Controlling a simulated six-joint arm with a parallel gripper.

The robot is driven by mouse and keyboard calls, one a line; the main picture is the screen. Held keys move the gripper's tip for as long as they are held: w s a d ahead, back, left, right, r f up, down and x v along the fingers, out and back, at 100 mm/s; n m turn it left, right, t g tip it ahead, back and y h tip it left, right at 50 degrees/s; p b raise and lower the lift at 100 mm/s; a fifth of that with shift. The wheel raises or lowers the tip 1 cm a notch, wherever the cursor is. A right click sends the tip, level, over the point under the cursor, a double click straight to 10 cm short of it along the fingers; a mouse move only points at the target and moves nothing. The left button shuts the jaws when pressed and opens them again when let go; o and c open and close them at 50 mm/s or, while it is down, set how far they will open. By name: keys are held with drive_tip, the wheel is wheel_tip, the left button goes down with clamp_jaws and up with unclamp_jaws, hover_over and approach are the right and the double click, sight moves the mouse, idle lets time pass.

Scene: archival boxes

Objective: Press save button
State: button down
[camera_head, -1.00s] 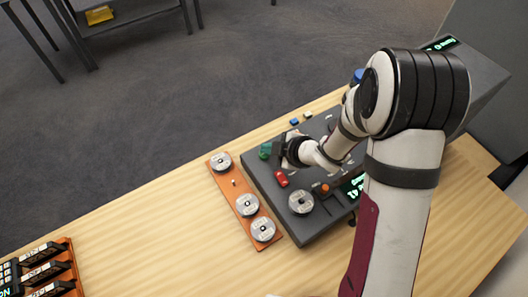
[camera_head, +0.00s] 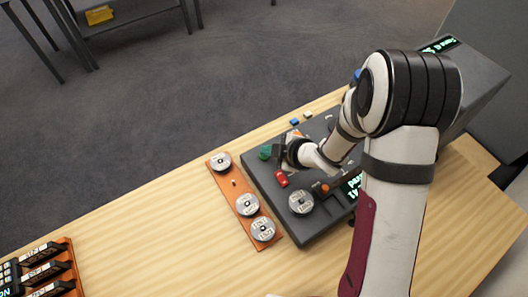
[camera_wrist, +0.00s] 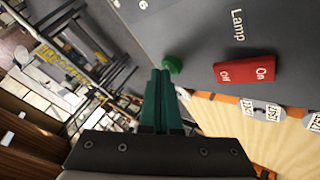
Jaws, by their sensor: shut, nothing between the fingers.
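The grey console (camera_head: 328,219) stands on the wooden table. In the wrist view a round green button (camera_wrist: 172,63) sits on the console (camera_wrist: 203,25), just beyond my fingertips. No label naming a save button is readable. My gripper (camera_head: 268,152) hangs over the console's left part in the head view, with green at its tip; finger and button are hard to separate there. In the wrist view my gripper (camera_wrist: 160,74) has its two green fingers together and empty. I cannot tell whether the tips touch the button. The console's upper display (camera_head: 440,44) shows green text, too small to read surely.
A red On/Off rocker switch (camera_wrist: 245,69) marked Lamp is close to the fingers; it shows in the head view (camera_head: 281,179) too. A round metal disc (camera_head: 301,202) lies on the console. An orange board (camera_head: 235,190) with several discs lies left.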

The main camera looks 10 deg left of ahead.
drive_tip(key=shift+r, duration=0.85)
drive_tip(key=shift+r, duration=2.55)
idle(3.6)
